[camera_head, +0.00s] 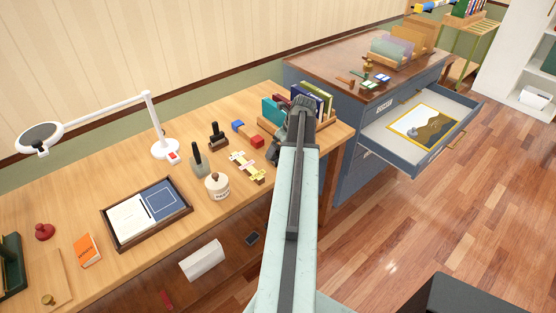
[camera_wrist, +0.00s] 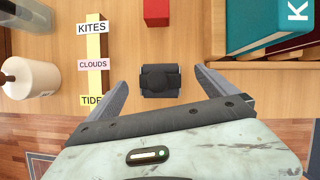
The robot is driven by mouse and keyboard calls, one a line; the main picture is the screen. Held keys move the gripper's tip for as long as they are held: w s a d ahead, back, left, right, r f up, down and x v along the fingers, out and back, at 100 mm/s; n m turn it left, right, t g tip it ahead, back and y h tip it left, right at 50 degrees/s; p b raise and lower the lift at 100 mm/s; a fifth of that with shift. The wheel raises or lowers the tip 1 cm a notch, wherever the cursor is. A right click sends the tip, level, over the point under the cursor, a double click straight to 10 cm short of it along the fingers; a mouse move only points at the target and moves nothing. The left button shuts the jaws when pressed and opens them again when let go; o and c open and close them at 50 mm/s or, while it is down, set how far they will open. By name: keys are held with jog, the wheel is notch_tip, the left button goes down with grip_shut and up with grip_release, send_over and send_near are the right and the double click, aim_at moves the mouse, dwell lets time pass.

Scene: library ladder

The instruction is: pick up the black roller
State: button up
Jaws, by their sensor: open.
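In the wrist view a dark block with a round black top, which looks like the black roller (camera_wrist: 160,82), stands on the wooden desk. It is seen from above, ahead of and roughly centred between the fingers of my gripper (camera_wrist: 160,95). My gripper is open and empty, one finger on each side with a gap to the dark block. In the head view my gripper (camera_head: 295,118) is over the desk's right end, and my arm seems to hide that block.
A labelled yellow strip (camera_wrist: 94,60) lies close to the left finger, with a white jar (camera_wrist: 30,78) beyond. A red block (camera_wrist: 157,12) is ahead; books (camera_wrist: 262,25) stand at right. A drawer (camera_head: 415,160) hangs open.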

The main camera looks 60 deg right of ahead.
jog(key=b+x, duration=0.3)
jog(key=x, duration=0.1)
jog(key=shift+w+f, duration=0.2)
jog(key=shift+f, duration=0.1)
jog(key=shift+r, duration=0.2)
jog(key=c, duration=1.7)
jog(key=shift+r, duration=0.1)
jog(key=shift+c, duration=0.2)
notch_tip(320, 180, up, 3)
jog(key=p, duration=0.3)
jog(key=shift+r+p, duration=0.2)
jog(key=shift+p, duration=0.2)
jog(key=shift+s+r, duration=0.25)
jog(key=shift+s, duration=0.05)
jog(key=s+d+p, duration=0.1)
jog(key=s+d, duration=0.2)
jog(key=s, duration=1.2)
jog(key=shift+r, duration=0.45)
